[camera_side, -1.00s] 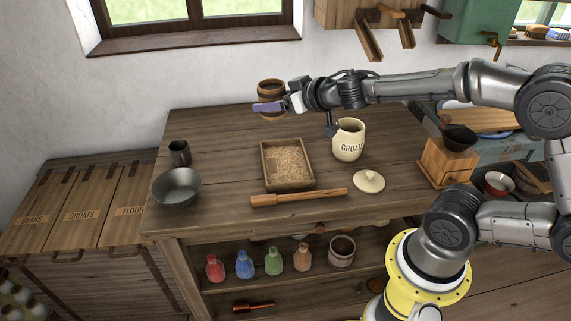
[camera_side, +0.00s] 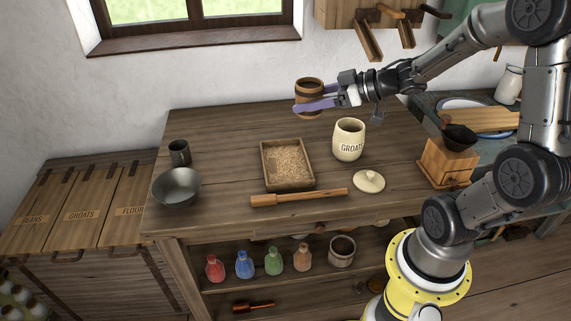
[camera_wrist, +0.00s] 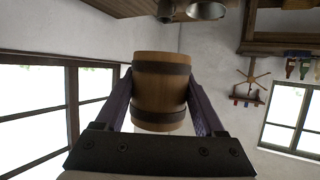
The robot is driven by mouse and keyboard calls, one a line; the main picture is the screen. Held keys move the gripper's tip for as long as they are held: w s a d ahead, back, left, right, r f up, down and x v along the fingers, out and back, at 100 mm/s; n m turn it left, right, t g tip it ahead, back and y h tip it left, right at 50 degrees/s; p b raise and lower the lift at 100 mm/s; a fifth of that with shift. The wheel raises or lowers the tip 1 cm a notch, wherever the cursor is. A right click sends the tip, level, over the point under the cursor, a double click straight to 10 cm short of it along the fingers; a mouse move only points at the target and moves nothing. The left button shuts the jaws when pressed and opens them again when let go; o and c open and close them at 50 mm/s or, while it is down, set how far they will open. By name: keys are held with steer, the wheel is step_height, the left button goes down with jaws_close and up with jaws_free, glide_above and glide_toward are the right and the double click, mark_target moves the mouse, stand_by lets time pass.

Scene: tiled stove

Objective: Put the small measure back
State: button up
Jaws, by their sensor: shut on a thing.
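The small measure (camera_side: 309,87), a wooden cup with dark bands, is held in the air above the back of the workbench. My gripper (camera_side: 308,104) is shut on it, with purple fingers on either side. The wrist view shows the measure (camera_wrist: 161,85) between both fingers. A similar, wider banded wooden measure (camera_side: 341,251) stands on the shelf under the bench top. A cream jar marked GROATS (camera_side: 349,140) stands open on the bench, in front of and to the right of the held measure. Its lid (camera_side: 369,181) lies in front of it.
A wooden tray of grain (camera_side: 287,166) and a rolling pin (camera_side: 298,197) lie mid-bench. A grey bowl (camera_side: 176,187) and dark cup (camera_side: 179,152) stand at left. A grinder (camera_side: 447,160) stands at right. Several coloured bottles (camera_side: 245,264) share the lower shelf. The back left bench is clear.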

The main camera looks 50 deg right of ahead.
steer(key=s+r, duration=0.1)
steer(key=s+r+n, duration=0.1)
steer(key=shift+s+d+y, duration=0.35)
steer(key=shift+d+y, duration=0.05)
step_height(320, 180, down, 13)
glide_above(286, 164)
steer(key=shift+y, duration=0.3)
step_height(286, 164, down, 10)
steer(key=shift+a, duration=0.1)
steer(key=shift+f, duration=1.55)
steer(key=shift+f, duration=0.15)
steer(key=o, duration=1.6)
steer(key=shift+c, duration=0.2)
